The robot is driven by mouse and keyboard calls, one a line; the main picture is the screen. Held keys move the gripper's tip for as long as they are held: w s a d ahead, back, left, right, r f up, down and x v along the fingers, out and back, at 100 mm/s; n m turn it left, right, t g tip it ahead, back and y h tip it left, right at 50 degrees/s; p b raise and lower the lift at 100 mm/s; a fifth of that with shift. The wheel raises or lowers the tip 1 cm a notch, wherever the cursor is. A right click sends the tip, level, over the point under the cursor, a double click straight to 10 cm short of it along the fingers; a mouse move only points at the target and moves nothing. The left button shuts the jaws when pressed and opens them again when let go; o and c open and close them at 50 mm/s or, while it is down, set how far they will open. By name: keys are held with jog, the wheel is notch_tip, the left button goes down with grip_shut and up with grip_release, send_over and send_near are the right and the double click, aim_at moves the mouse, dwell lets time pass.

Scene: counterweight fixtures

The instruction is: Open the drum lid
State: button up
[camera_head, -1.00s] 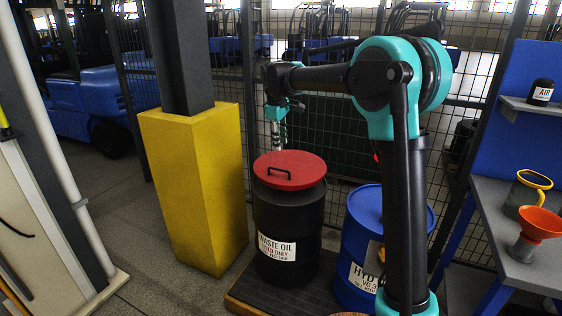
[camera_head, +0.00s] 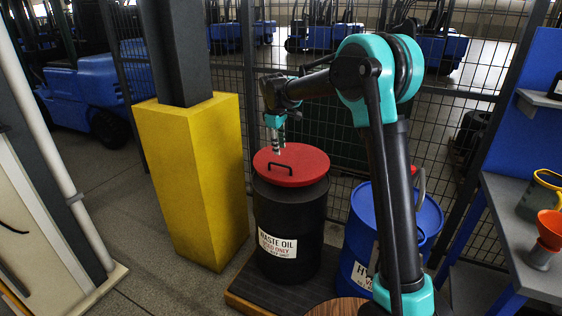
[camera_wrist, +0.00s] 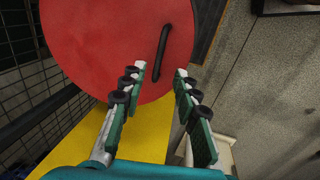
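The black waste-oil drum (camera_head: 289,222) stands upright with its red lid (camera_head: 306,165) lying flat on top. A black bar handle (camera_head: 272,167) is on the left part of the lid. My gripper (camera_head: 278,149) points down above the lid, near the handle. In the wrist view the red lid (camera_wrist: 100,45) fills the upper left, with the handle (camera_wrist: 161,55) running lengthwise beyond the fingertips. My gripper (camera_wrist: 160,69) is open there, its two fingers apart with nothing between them. The handle lies beyond the gap between the fingertips, and no contact shows.
A yellow post guard (camera_head: 195,185) stands left of the drum. A blue drum (camera_head: 357,235) stands to the right. A wire mesh fence (camera_head: 330,110) runs behind. A workbench (camera_head: 520,240) with an orange funnel (camera_head: 551,230) is at the right.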

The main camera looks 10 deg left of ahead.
jog(key=f, duration=0.2)
jog(key=w+f, duration=0.1)
jog(key=f, duration=0.4)
jog(key=shift+w+d+f, duration=0.2)
jog(key=shift+d+f, duration=0.1)
jog(key=shift+f, duration=0.05)
grip_shut()
